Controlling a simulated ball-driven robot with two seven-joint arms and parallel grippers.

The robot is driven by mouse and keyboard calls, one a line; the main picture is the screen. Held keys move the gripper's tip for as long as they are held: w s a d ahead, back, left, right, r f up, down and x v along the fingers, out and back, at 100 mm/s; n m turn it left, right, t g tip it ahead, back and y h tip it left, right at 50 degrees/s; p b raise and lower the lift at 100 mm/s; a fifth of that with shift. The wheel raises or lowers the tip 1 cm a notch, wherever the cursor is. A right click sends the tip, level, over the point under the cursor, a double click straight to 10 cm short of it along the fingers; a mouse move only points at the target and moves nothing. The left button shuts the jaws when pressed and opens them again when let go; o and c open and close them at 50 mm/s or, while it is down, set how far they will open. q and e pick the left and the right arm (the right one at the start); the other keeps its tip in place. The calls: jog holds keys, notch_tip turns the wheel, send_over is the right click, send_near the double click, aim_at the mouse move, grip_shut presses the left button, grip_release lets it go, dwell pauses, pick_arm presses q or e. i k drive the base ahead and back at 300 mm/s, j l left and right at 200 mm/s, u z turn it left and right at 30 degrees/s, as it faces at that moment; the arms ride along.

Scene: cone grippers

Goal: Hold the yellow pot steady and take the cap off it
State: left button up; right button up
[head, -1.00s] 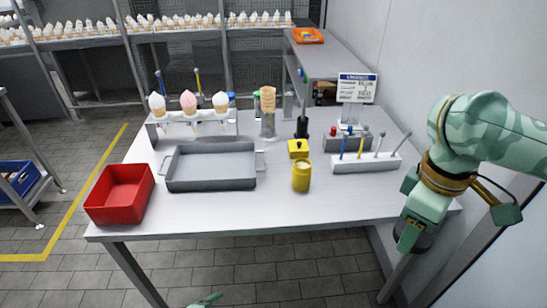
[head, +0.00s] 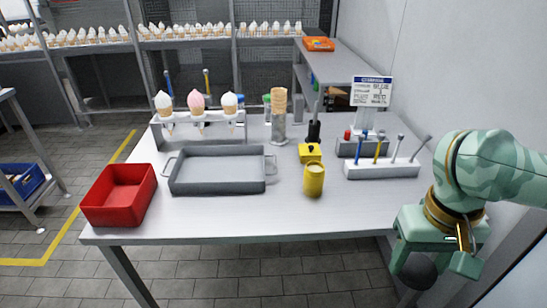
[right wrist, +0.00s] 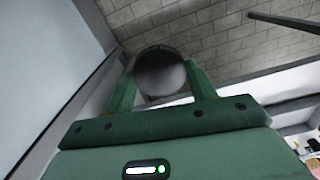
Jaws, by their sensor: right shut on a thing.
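The yellow pot (head: 314,181) stands upright on the table right of centre in the head view. Its round top looks pale, and no cap shows on it. Just behind it sits a yellow block with a black knob (head: 310,153); I cannot tell whether this is a cap. My right gripper (head: 432,264) points down beyond the table's right front corner, apart from the pot. It is shut on a dark round thing (head: 417,272). In the right wrist view, this thing (right wrist: 160,74) sits between both fingers. My left gripper is out of view.
A grey tray (head: 216,188) lies left of the pot, with a red bin (head: 104,216) at the table's left edge. A white rack of tools (head: 382,171) stands right of the pot. The table's front strip is clear. A wall rises at the right.

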aim_at(313, 174)
jog(key=i+l+u, duration=0.15)
jog(key=u, duration=0.35)
jog(key=i+l+u, duration=0.2)
jog(key=u, duration=0.3)
jog(key=i+l+u, duration=0.15)
jog(key=u, duration=0.35)
jog(key=l, duration=0.1)
